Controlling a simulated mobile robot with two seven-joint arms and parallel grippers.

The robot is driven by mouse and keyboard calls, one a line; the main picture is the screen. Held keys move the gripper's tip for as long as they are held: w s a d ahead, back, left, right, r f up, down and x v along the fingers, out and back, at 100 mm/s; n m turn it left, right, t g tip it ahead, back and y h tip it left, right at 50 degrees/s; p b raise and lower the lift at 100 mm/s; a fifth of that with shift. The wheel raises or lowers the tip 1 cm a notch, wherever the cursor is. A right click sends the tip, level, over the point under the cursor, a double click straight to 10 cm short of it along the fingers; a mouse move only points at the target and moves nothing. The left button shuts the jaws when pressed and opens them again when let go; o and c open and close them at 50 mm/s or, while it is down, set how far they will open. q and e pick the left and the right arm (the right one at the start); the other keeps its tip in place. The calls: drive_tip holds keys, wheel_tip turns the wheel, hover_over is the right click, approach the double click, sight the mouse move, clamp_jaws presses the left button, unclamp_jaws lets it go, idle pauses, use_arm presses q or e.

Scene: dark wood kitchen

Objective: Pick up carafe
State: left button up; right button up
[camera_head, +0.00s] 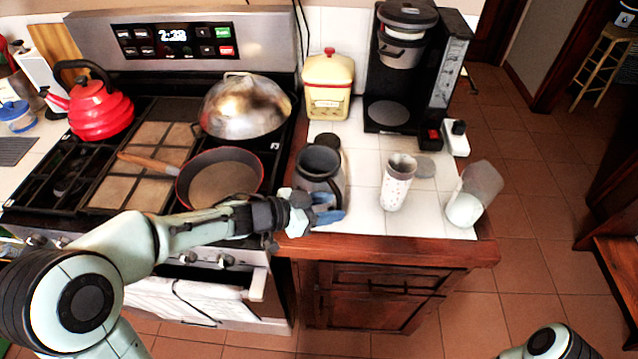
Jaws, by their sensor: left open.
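The carafe (318,163) is a dark grey, open-topped pot. It stands upright on the white tiled counter just right of the stove, with a round dark lid-like piece behind it. My left gripper (322,207), with blue fingertips, is open at the near side of the carafe, low in front of its body. It covers part of the carafe's lower side. I cannot tell whether the fingers touch it or whether any part of it lies between them. My right gripper is out of view.
A coffee maker (447,80) and a cream canister (328,85) stand behind. A patterned cup (397,183) and a grey-and-pale container (474,195) stand to the right. A red-rimmed pan (221,180) lies left on the stove. The counter's wooden front edge (390,250) is close.

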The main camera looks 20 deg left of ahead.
sight(336, 209)
use_arm(q)
drive_tip(key=x, duration=0.2)
drive_tip(key=b+x, duration=0.1)
drive_tip(key=x, duration=0.1)
drive_tip(key=shift+d+f, duration=0.25)
drive_tip(key=shift+f, duration=0.15)
drive_tip(key=shift+w+d, duration=0.15)
drive_tip(key=shift+w, duration=0.05)
clamp_jaws()
idle(0.8)
drive_tip(key=shift+r, duration=0.1)
